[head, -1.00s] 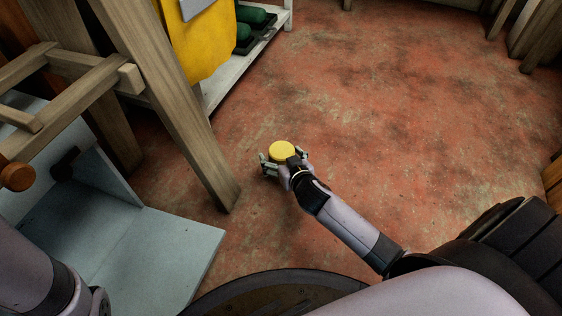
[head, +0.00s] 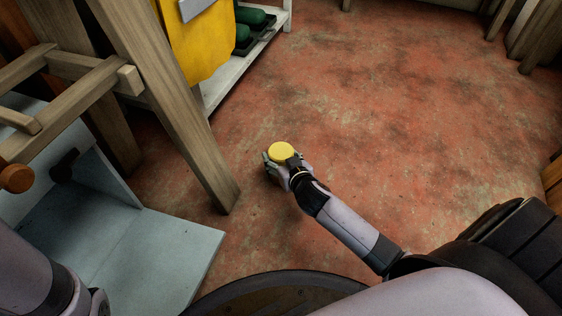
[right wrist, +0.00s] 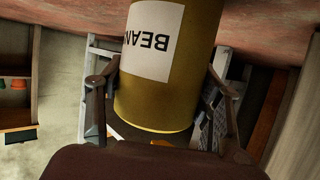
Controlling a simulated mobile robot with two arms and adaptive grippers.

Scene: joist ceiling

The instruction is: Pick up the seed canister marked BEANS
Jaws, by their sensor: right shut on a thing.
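The seed canister (head: 281,152) shows in the head view as a yellow round lid. In the right wrist view the yellow canister (right wrist: 185,100) has a white label with upside-down letters reading "BEAN", its last part out of sight round the side. My right gripper (head: 279,165) is shut on the canister, one finger on each side of it; the fingers also show in the right wrist view (right wrist: 163,105). My left gripper is not in view. I cannot tell from the head view how far the canister is from the floor.
A wooden trestle leg (head: 185,120) stands left of my right gripper. A pale blue panel (head: 150,260) lies at lower left. A white shelf (head: 232,85) with dark green items and a yellow cloth (head: 200,45) is behind. The red floor (head: 400,110) to the right is clear.

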